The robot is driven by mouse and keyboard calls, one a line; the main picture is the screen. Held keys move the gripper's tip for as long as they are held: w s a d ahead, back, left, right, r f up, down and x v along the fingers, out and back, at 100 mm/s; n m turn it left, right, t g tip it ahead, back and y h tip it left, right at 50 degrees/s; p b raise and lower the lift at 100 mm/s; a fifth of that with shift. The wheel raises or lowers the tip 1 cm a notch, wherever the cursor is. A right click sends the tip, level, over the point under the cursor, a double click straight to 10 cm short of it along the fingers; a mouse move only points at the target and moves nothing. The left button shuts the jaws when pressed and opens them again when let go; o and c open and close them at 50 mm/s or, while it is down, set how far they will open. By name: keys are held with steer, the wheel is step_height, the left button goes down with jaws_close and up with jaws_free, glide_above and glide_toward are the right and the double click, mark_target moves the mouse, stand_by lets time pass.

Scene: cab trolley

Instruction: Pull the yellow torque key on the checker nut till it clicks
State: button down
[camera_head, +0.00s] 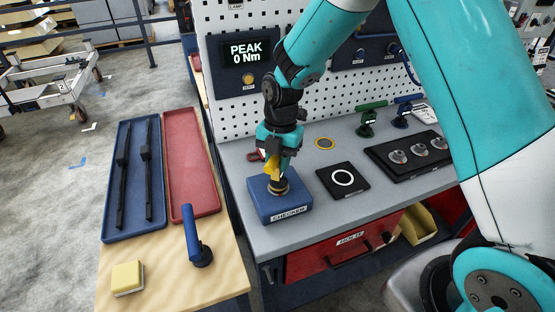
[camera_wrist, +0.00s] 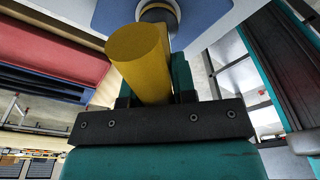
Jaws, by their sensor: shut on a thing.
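The yellow torque key (camera_head: 271,168) stands at the blue checker block (camera_head: 285,209), which carries the label CHECKER. The checker nut (camera_head: 279,187) is a brassy round piece on top of the block, partly hidden by my gripper. My gripper (camera_head: 275,165) is shut on the yellow key, just above the block. In the wrist view the yellow handle (camera_wrist: 140,60) lies between the jaws and fills the middle. The nut shows only partly behind it at the top. The display (camera_head: 248,53) reads PEAK 0 Nm.
A blue tray (camera_head: 107,210) with black bars and a red tray (camera_head: 189,150) lie on the wooden table at left. A blue-handled key (camera_head: 191,234) and a yellow sponge (camera_head: 127,277) are in front. A black ringed pad (camera_head: 329,184) and green key (camera_head: 373,112) are right.

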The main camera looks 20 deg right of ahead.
steer(key=m, duration=0.4)
steer(key=shift+r+m, duration=0.1)
steer(key=shift+m, duration=0.2)
steer(key=shift+m+t, duration=0.3)
steer(key=m, duration=0.4)
steer(key=shift+p, duration=0.3)
steer(key=shift+r+p, duration=2.8)
steer(key=shift+r, duration=0.95)
steer(key=shift+a, duration=0.1)
